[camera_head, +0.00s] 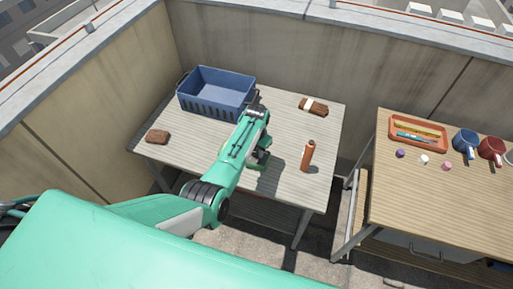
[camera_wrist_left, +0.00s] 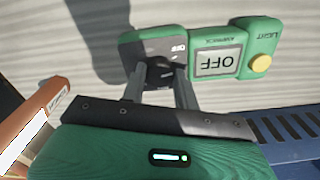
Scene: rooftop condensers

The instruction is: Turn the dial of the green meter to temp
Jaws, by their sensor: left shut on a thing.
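The green meter shows in the left wrist view (camera_wrist_left: 190,50), upside down on the table. Its grey display (camera_wrist_left: 217,62) reads OFF, and a yellow light button (camera_wrist_left: 259,63) sits at the right end. Its dark dial (camera_wrist_left: 160,72) is between the fingers of my left gripper (camera_wrist_left: 160,80), which is shut on it. The fingers hide part of the dial and its markings. In the head view my left gripper (camera_head: 261,156) is low over the middle of the table, and my arm mostly covers the meter. My right gripper is not in view.
On the table (camera_head: 200,150) are a blue crate (camera_head: 215,105), a brown block (camera_head: 157,136), a brown item with a white band (camera_head: 313,106) and an upright brown bottle (camera_head: 307,155) close to the right of my gripper. A second table (camera_head: 430,200) holds an orange tray (camera_head: 395,145) and mugs.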

